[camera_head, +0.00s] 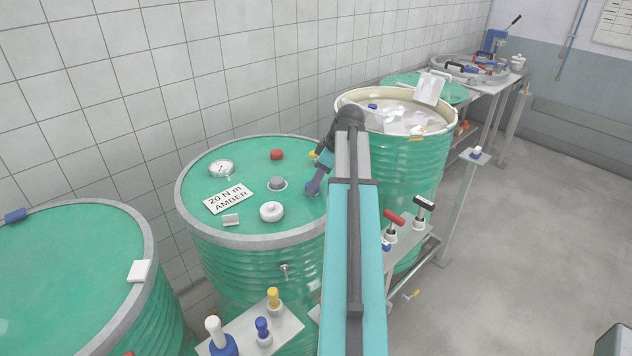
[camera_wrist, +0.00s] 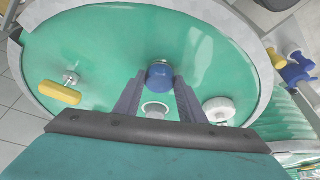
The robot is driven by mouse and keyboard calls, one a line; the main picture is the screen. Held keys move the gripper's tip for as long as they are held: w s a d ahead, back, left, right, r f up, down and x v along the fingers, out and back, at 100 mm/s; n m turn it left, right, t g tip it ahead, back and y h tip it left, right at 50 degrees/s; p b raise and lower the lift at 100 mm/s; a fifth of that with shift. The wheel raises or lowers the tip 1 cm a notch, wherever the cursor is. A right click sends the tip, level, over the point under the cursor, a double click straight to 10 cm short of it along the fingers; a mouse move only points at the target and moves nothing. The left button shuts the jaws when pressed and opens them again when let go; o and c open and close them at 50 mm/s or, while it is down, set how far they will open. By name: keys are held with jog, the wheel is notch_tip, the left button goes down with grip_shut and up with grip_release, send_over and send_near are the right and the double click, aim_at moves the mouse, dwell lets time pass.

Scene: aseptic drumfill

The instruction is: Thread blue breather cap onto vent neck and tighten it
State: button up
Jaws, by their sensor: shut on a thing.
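The blue breather cap (camera_wrist: 160,76) sits between the tips of my gripper (camera_wrist: 159,86) in the wrist view, with a finger on each side. In the head view my gripper (camera_head: 313,188) reaches down to the right part of the middle green drum's lid (camera_head: 240,160). The cap is mostly hidden there by the fingers and arm. The vent neck is not visible; whatever is under the cap is hidden. I cannot tell whether the cap is seated or tilted on a thread.
The lid carries a white cap (camera_head: 271,211), a grey plug (camera_head: 277,184), a red cap (camera_head: 277,154), a gauge (camera_head: 221,168) and a "20 N m AMBER" card (camera_head: 228,198). A yellow handle (camera_wrist: 60,92) stands near my gripper. An open drum (camera_head: 395,100) stands behind.

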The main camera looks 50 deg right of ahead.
jog(key=o, duration=1.1)
jog(key=shift+s+r, duration=0.1)
jog(key=shift+r, duration=0.05)
jog(key=shift+b+v, duration=1.75)
jog(key=shift+v, duration=5)
jog(key=shift+c, duration=0.2)
jog(key=shift+c, duration=1)
jog(key=shift+d, duration=0.1)
